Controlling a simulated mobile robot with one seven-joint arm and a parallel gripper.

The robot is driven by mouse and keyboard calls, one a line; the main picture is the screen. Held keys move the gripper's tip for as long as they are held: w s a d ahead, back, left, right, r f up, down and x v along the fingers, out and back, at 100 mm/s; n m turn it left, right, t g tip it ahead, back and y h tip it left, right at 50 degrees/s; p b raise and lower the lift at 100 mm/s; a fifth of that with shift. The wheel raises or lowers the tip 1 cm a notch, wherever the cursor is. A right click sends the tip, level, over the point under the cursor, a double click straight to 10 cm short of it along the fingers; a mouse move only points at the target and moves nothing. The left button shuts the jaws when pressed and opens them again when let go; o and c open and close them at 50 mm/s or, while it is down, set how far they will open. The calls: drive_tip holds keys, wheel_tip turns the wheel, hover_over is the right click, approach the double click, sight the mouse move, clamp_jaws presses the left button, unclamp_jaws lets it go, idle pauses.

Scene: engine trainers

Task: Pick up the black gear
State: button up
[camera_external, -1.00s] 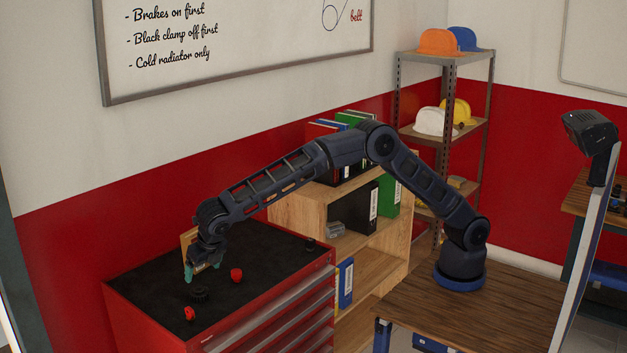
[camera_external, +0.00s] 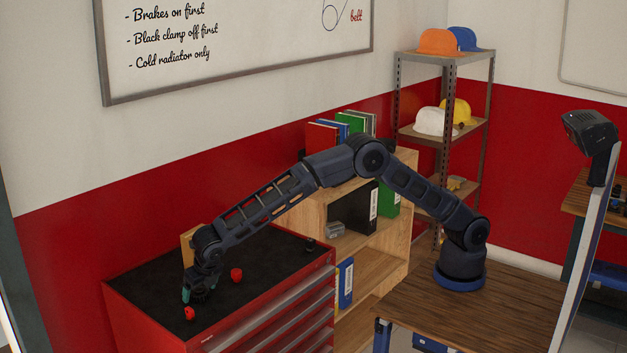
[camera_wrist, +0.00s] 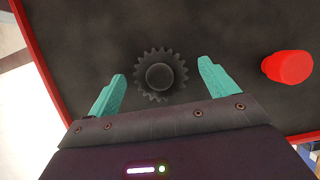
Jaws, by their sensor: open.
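The black gear (camera_wrist: 160,75) lies flat on the dark top of the red tool cabinet. In the wrist view it sits between and slightly beyond the two teal fingertips of my gripper (camera_wrist: 163,70), with a gap on each side. My gripper is open and empty. In the external view my gripper (camera_external: 197,293) is low over the cabinet top and hides most or all of the gear. I cannot tell the exact height of the fingertips above the surface.
A red part (camera_external: 236,275) stands right of my gripper; it may be the red cylinder (camera_wrist: 288,67) in the wrist view. Another red part (camera_external: 189,313) lies close in front. A small dark part (camera_external: 310,244) is near the cabinet's (camera_external: 262,250) back right. A tan board (camera_external: 188,243) stands behind my gripper.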

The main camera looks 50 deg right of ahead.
drive_tip(key=shift+r, duration=0.1)
drive_tip(key=c, duration=1.4)
drive_tip(key=shift+o, duration=0.2)
